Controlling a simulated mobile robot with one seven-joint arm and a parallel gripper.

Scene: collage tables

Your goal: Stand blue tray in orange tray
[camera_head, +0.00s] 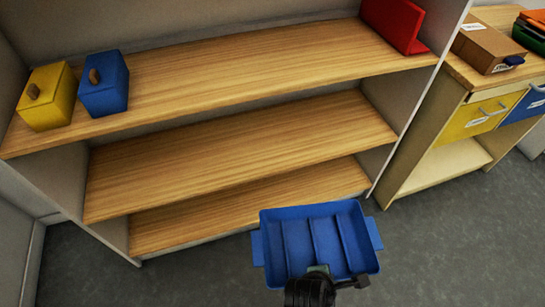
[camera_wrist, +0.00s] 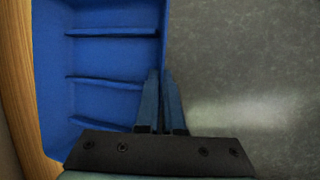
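The blue tray (camera_head: 309,209), with several compartments and a handle at each side, is held out over the floor in front of the shelf. My gripper (camera_head: 318,270) is at its near wall. In the wrist view, the two fingers (camera_wrist: 161,100) are close together at the right wall of the blue tray (camera_wrist: 110,97), and the tray hangs from them. An orange item (camera_head: 535,20), perhaps the orange tray, is stacked with a green one at the far right edge, partly cut off; I cannot tell its full shape.
A wooden shelf unit (camera_head: 240,140) holds a yellow box (camera_head: 46,104), a blue box (camera_head: 103,92) and a red stand (camera_head: 393,25) on top. A desk at right carries a brown box (camera_head: 487,48) and has yellow and blue drawers (camera_head: 478,115). Grey floor (camera_head: 450,240) is clear at right.

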